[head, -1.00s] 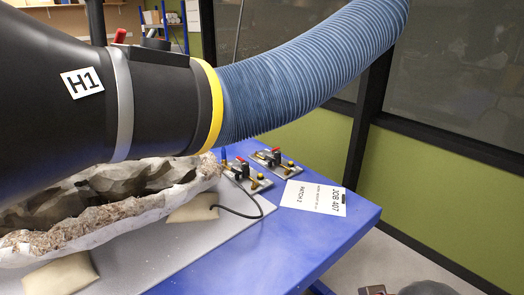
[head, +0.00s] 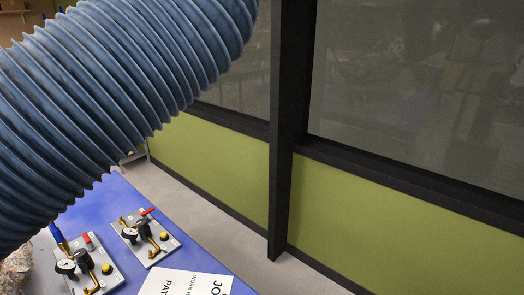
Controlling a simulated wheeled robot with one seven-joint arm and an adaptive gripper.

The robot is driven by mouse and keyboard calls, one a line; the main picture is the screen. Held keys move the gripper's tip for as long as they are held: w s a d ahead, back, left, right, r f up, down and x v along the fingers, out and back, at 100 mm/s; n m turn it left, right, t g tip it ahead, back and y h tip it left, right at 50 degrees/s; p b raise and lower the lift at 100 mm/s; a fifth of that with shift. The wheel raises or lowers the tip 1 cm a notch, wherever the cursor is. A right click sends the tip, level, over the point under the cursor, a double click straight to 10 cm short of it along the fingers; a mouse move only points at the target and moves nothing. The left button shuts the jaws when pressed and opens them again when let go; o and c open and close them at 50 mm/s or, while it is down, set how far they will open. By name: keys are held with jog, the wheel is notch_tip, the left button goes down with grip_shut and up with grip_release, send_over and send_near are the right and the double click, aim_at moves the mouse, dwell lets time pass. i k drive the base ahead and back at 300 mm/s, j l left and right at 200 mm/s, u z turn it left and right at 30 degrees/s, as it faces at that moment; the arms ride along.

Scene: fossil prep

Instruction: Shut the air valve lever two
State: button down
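I cannot read which one is numbered two. My gripper is not in view.
A large blue ribbed hose (head: 110,90) hangs over the table at upper left. A white job card (head: 185,284) lies in front of the right valve. The blue table (head: 190,250) ends at its right edge. Beyond it are grey floor (head: 215,222) and a green wall (head: 380,215).

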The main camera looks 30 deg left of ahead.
aim_at(90, 243)
jog(key=i+u, duration=0.35)
jog(key=i, duration=0.2)
jog(key=i+l+u, duration=0.1)
jog(key=i+u, duration=0.25)
jog(key=i, duration=0.15)
jog(key=i+l+u, duration=0.3)
jog(key=i, duration=0.2)
jog(key=i+u, duration=0.2)
jog(key=u, duration=0.25)
jog(key=i+u, duration=0.2)
jog(key=u, duration=0.25)
jog(key=i+u, duration=0.2)
jog(key=u, duration=0.25)
jog(key=i+l+u, duration=0.2)
jog(key=u, duration=0.25)
jog(key=i+l+u, duration=0.15)
jog(key=u, duration=0.3)
jog(key=i+l+u, duration=0.15)
jog(key=u, duration=0.25)
jog(key=i+l+u, duration=0.5)
jog(key=u, duration=0.25)
jog(key=i+l+u, duration=0.1)
jog(key=l+u, duration=0.3)
